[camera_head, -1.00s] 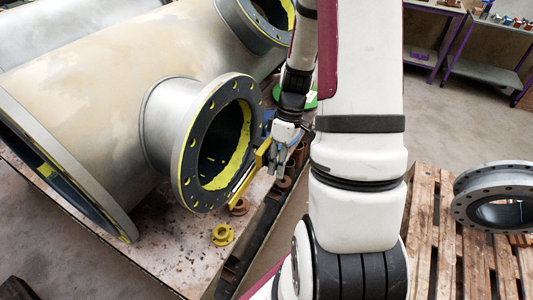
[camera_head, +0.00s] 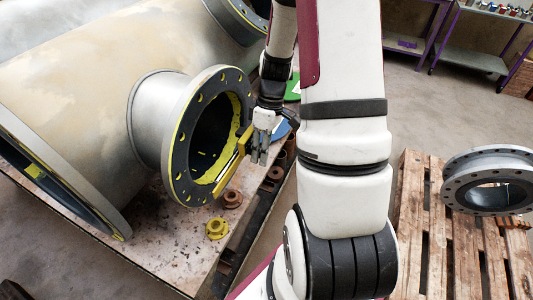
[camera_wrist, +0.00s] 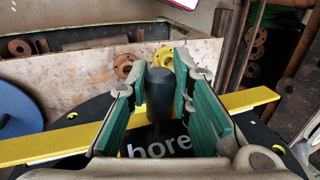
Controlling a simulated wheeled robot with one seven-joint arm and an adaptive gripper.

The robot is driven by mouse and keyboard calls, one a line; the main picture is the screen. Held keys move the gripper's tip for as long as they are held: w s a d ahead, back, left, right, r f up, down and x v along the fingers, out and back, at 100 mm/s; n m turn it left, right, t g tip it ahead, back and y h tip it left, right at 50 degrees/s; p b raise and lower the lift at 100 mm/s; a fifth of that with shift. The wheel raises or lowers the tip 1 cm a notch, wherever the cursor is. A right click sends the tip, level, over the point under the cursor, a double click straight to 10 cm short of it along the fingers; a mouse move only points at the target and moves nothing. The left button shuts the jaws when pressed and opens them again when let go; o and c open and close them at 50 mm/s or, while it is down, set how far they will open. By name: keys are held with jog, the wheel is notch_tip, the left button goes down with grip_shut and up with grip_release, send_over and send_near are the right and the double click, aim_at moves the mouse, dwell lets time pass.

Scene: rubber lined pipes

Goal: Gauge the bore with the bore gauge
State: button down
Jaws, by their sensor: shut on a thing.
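The bore gauge is a long yellow bar (camera_head: 233,162) with a dark round handle (camera_wrist: 160,95). My gripper (camera_head: 259,155) is shut on that handle; in the wrist view its green pads (camera_wrist: 159,72) stand on either side of it. A black face reading "bore" (camera_wrist: 155,142) shows below the handle.
The large pipe (camera_head: 80,80) lies on a stained bench (camera_head: 160,250). A yellow flanged part (camera_head: 216,229) and a rusty one (camera_head: 232,198) stand below the bore. A wooden pallet (camera_head: 440,240) with a loose flanged ring (camera_head: 460,200) is at right.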

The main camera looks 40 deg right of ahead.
jog(key=w+a+b, duration=0.1)
jog(key=w+a, duration=0.1)
jog(key=w, duration=0.5)
jog(key=shift+a, duration=0.25)
dwell(0.6)
jog(key=shift+w, duration=0.1)
dwell(0.8)
dwell(1.7)
jog(key=s+d+p, duration=0.3)
jog(key=s+p, duration=0.2)
jog(key=s, duration=0.4)
jog(key=shift+s+d+p, duration=0.15)
jog(key=shift+s+p, duration=0.1)
jog(key=shift+p, duration=0.05)
dwell(0.6)
jog(key=shift+s, duration=0.1)
dwell(0.5)
